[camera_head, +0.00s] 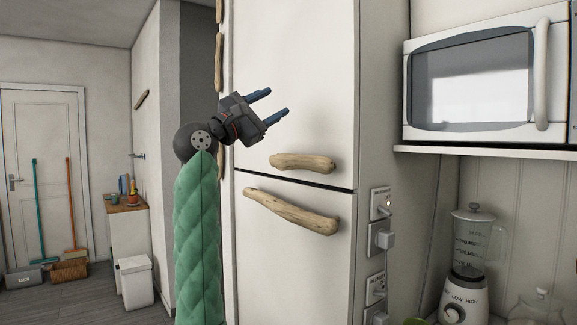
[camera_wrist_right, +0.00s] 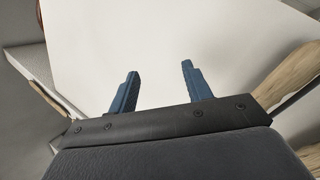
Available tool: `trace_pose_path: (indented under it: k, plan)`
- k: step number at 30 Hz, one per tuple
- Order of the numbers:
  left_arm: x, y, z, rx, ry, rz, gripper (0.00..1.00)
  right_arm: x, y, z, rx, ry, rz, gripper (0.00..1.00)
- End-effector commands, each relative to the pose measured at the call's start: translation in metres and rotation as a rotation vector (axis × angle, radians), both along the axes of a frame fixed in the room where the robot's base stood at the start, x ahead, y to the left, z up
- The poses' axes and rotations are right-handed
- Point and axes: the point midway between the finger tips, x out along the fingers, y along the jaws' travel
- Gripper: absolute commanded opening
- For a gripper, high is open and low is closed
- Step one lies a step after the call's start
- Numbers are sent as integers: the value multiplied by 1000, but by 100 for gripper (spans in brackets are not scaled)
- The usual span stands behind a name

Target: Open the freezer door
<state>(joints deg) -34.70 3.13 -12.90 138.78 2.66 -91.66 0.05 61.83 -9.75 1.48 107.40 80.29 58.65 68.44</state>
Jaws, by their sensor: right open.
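The tall white fridge-freezer has an upper door (camera_head: 300,60) and a lower door (camera_head: 275,265), both closed, with a dark seam between them. Which one is the freezer is not marked. A short driftwood handle (camera_head: 303,163) sits at the bottom of the upper door. A longer, slanted driftwood handle (camera_head: 292,211) sits at the top of the lower door. My right gripper (camera_head: 279,101) is open and empty, above and left of the upper handle, in front of the upper door. In the right wrist view, its blue fingers (camera_wrist_right: 160,70) stand apart with a driftwood handle (camera_wrist_right: 283,75) to their right.
A microwave (camera_head: 470,85) sits on a shelf at the right, with a blender (camera_head: 468,262) below. Plugs and sockets (camera_head: 381,205) are on the wall beside the fridge. At the left are a white bin (camera_head: 136,281), brooms and a door (camera_head: 40,140).

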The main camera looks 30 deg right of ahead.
Motion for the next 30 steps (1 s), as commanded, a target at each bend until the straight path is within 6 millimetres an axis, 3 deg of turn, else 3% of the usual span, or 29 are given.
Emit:
trace_pose_path:
  k: [6,13,22,30]
  plan:
    - [3,-1,1,-6,-15,3,36,12,-18,-67,383,-202,95,49]
    - [4,-1,1,-7,-21,3,36,7,-17,-117,653,-420,74,49]
    - [5,0,3,-5,-20,5,36,5,-19,-124,690,-550,73,49]
    - [-2,12,19,27,17,15,36,8,-52,-129,688,-548,73,49]
